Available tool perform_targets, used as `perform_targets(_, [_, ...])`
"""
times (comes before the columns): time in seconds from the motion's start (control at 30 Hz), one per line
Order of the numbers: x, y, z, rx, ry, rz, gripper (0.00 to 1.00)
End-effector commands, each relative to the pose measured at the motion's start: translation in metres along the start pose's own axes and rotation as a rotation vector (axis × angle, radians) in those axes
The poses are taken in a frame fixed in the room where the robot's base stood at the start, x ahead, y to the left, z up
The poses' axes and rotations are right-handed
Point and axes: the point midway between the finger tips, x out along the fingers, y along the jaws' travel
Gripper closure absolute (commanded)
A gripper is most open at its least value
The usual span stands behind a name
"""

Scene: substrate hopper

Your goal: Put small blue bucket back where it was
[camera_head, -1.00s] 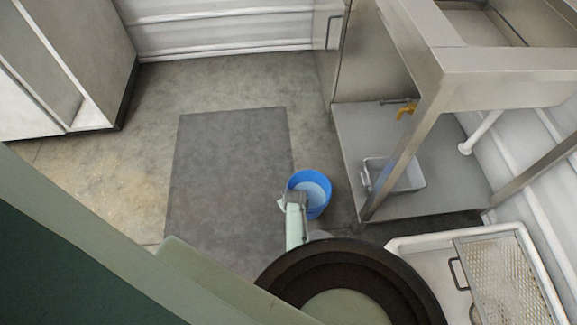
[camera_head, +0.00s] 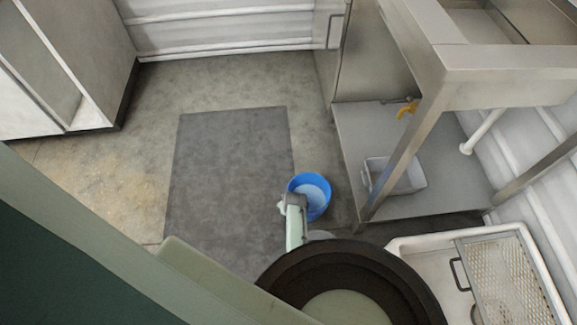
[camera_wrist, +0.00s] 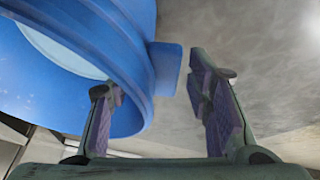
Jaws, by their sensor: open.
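The small blue bucket (camera_head: 316,189) stands at the right edge of the dark grey floor mat (camera_head: 232,150), and its pale inside shows from above. My arm reaches down to its near left side, and the gripper's fingers are hard to make out there. In the wrist view the bucket (camera_wrist: 72,66) fills the upper left, with a small tab (camera_wrist: 165,68) sticking out from its rim. My gripper (camera_wrist: 158,105) is open, with the left finger against or just in front of the bucket wall and the right finger clear of it. I cannot tell whether the left finger touches.
A steel sink stand (camera_head: 505,62) with a low shelf (camera_head: 440,197) is to the right; a grey tub (camera_head: 408,178) sits on the shelf. A white floor basin (camera_head: 425,243) with a perforated plate (camera_head: 505,280) is at lower right. The mat's left part and the floor beyond are clear.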

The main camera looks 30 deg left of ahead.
Motion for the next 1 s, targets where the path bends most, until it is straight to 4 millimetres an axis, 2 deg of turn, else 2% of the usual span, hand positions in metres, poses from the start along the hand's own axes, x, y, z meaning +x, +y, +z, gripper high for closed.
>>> perform_targets(0.27, [-0.007, 0.000, -0.001, 0.000, 0.000, 0.000, 0.54])
perform_targets(0.37, [-0.018, 0.001, -0.002, 0.001, -0.001, 0.000, 0.54])
perform_targets(0.8, [-0.092, 0.001, -0.003, 0.000, -0.001, 0.000, 0.54])
perform_targets(1.0, [-0.114, 0.001, -0.002, 0.001, -0.001, 0.000, 0.54])
